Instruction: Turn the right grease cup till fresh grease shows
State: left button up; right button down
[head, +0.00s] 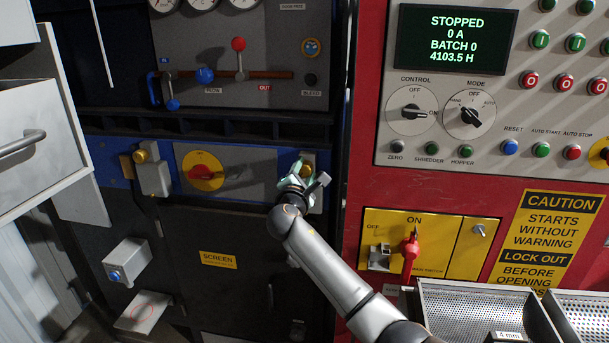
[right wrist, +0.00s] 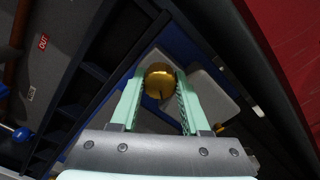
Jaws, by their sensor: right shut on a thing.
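The right grease cup (head: 307,170) is a small brass cap on the blue rail of the dark machine, right of the red and yellow rotary switch. My right gripper (head: 300,172) is shut on it. In the right wrist view the brass cup (right wrist: 159,82) sits between the two pale green fingers (right wrist: 159,95), with a grey plate (right wrist: 212,95) behind it. I cannot make out any grease at the cup. A matching left grease cup (head: 140,156) sits further left on the rail. My left gripper is not in view.
A red and yellow rotary switch (head: 203,172) sits between the cups. A red-handled main switch (head: 409,248) is on the red cabinet to the right. Levers with blue and red knobs (head: 238,44) stand above. Perforated metal trays (head: 480,290) stand at lower right.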

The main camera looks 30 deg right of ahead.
jog(key=shift+m, duration=0.3)
dwell(0.4)
jog(key=shift+c, duration=2.2)
grip_release()
jog(key=shift+o, duration=0.3)
jog(key=shift+f, duration=0.1)
